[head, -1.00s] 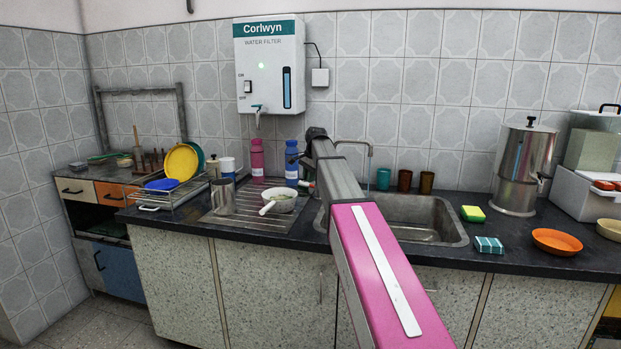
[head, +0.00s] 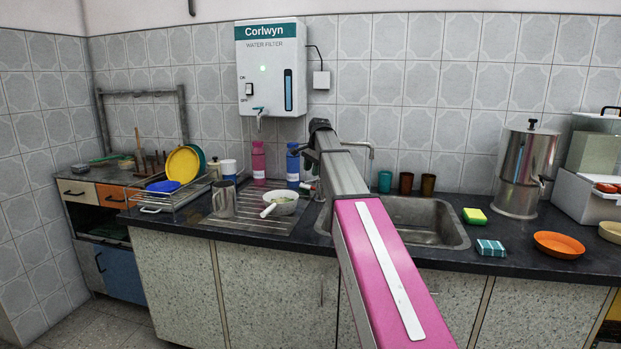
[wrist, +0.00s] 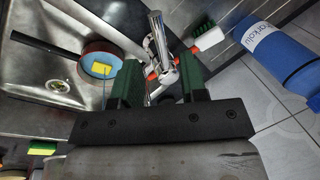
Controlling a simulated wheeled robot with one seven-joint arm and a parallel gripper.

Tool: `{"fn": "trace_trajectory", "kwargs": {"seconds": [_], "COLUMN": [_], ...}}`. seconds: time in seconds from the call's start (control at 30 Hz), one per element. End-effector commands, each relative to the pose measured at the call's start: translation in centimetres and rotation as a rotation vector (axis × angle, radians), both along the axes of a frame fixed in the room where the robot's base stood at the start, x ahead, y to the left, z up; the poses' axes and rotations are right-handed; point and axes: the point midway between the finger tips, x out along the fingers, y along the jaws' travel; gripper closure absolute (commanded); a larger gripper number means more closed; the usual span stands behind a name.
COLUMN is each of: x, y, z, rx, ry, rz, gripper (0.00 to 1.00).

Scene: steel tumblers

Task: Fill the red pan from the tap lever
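In the wrist view the red pan (wrist: 100,60) sits in the steel sink (wrist: 70,100), its black handle pointing left and a yellow piece visible inside. In the head view the tap spout (head: 369,150) shows behind my pink arm. The arm hides the pan and most of the gripper there.
A sponge (head: 474,216) and orange plate (head: 558,244) are right.

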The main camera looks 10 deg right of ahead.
Motion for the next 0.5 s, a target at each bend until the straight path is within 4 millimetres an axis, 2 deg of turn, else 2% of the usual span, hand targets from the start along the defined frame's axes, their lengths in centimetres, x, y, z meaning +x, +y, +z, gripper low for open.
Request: {"fn": "trace_trajectory", "kwargs": {"seconds": [0.03, 0.2, 0.5], "x": [-0.2, -0.7, -1.2], "y": [-0.2, -0.5, -0.8], "z": [1.1, 3.9, 5.9], "rx": [0.000, 0.000, 0.001], "ry": [-0.004, -0.002, -0.001], "rz": [0.000, 0.000, 0.000], "gripper": [0.60, 0.60, 0.60]}}
